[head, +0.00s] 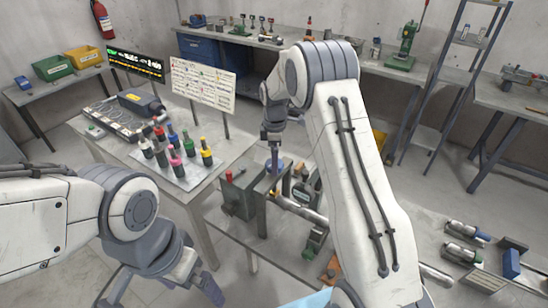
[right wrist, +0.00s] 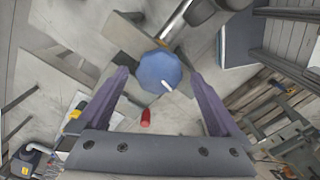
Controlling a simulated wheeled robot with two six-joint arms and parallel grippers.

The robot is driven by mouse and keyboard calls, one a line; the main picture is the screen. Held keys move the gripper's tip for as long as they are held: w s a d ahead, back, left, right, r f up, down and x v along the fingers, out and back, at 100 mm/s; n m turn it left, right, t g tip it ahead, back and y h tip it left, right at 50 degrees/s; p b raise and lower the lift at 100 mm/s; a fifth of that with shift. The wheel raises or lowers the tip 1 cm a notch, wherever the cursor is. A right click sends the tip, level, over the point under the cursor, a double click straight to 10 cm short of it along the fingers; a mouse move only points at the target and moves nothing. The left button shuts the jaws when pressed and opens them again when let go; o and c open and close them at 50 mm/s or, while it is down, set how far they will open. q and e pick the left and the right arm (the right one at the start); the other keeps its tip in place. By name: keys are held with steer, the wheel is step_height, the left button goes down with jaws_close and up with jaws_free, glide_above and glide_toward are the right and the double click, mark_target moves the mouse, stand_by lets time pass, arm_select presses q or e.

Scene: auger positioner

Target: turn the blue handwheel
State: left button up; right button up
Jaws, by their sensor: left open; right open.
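The blue handwheel (right wrist: 158,68) shows in the right wrist view as a faceted blue disc with a small pale peg near its edge. It lies between and beyond the fingertips of my right gripper (right wrist: 161,80), which is open and holds nothing. I cannot tell whether a finger touches the wheel. In the head view my right gripper (head: 273,158) points down over the machine, and the wheel is mostly hidden by it and the arm. My left gripper (head: 160,292) is open and empty at the bottom left, low and away from the wheel.
A table (head: 207,184) left of the machine carries several colour-banded tools, a grey device and two signs. A red knob (head: 229,175) stands close to the machine, left of my right gripper. A bench (head: 455,214) with metal parts lies at right.

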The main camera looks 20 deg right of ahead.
steer(key=shift+f, duration=0.6)
steer(key=c, duration=1)
steer(key=shift+a, duration=0.2)
steer(key=c, duration=0.3)
steer(key=shift+d, duration=0.15)
steer(key=shift+m, duration=0.4)
